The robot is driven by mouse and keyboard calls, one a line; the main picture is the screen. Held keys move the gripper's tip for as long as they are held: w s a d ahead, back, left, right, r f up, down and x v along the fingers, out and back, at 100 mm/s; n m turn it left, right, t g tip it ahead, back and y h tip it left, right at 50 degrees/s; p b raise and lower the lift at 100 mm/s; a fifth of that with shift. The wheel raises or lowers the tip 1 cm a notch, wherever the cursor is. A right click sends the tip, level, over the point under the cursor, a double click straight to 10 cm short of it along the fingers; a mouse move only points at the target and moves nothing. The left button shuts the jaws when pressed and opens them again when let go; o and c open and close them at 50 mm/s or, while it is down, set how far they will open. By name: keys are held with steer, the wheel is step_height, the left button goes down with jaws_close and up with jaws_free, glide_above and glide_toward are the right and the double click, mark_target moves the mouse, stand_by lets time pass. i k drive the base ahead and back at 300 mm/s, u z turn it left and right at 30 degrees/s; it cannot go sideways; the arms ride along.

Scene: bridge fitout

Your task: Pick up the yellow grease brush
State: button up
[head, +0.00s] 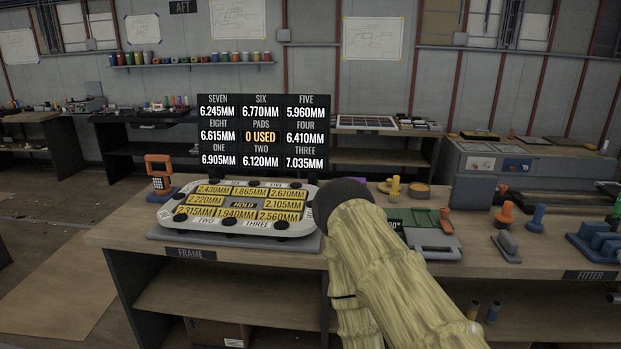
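A small upright yellow object (395,188), which looks like the yellow grease brush, stands on the workbench (135,222) right of the measuring plate. It is small in the head view, and its bristles cannot be made out. A round yellow-topped tin (418,190) sits just right of it. My arm rises from the bottom right to a dark rounded joint in front of the bench, with another pale section hanging below. My gripper's fingers do not show, so its opening and contents are hidden.
A plate with yellow readouts (243,227) stands before a black display board (262,136). An orange gauge (159,174) is at left. A green-and-grey device (432,238), an orange-handled tool (505,215) and blue pieces (537,218) stand at right. My arm covers part of the bench.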

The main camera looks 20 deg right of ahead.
mark_target(394, 195)
steer(key=z, duration=0.75)
steer(key=i, duration=0.95)
steer(key=z, duration=0.45)
